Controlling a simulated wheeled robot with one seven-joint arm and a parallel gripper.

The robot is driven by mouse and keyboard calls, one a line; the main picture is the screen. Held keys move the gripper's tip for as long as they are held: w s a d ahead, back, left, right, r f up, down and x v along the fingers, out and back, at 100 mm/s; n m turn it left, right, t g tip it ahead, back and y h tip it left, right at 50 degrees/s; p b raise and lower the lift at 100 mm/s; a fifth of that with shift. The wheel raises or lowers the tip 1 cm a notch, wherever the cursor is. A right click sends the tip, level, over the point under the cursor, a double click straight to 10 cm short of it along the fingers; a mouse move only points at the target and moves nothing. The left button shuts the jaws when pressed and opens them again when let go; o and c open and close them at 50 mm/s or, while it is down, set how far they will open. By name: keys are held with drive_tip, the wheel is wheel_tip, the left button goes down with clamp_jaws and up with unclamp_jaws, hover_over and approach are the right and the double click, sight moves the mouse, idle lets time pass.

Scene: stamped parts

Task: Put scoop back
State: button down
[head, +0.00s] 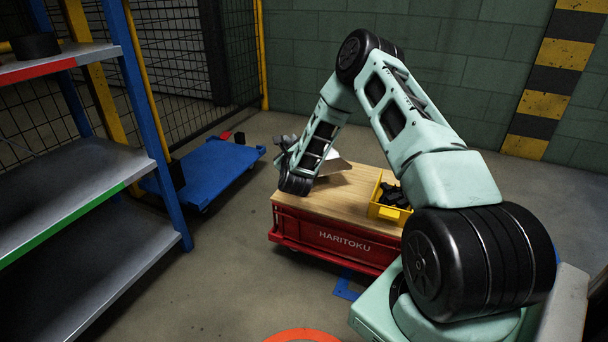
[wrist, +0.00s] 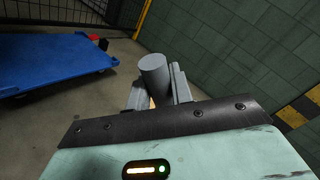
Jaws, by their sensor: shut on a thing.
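My gripper (wrist: 153,100) is shut on the scoop (wrist: 153,75), whose grey round handle stands up between the fingers in the wrist view. In the head view, my gripper (head: 285,146) is at the far left end of the wood-topped red cart (head: 345,190), partly hidden by my own arm. A pale grey, slanted piece that looks like the scoop's pan (head: 335,164) shows just right of my forearm, over the cart's far side. I cannot tell whether it touches the top. A yellow bin (head: 388,212) with black parts stands on the cart's right side.
A blue platform trolley (head: 215,172) carrying small red and black things stands left of the cart. A metal shelf rack (head: 75,185) fills the left. A green block wall (head: 420,60) is behind. The cart top's middle is bare.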

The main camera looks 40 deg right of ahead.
wheel_tip(320, 180, down, 8)
drive_tip(key=b, duration=0.3)
drive_tip(key=shift+r, duration=0.15)
drive_tip(key=c, duration=1.6)
unclamp_jaws()
drive_tip(key=shift+f, duration=0.2)
drive_tip(key=shift+c, duration=0.2)
drive_tip(key=o, duration=0.4)
drive_tip(key=shift+r, duration=0.1)
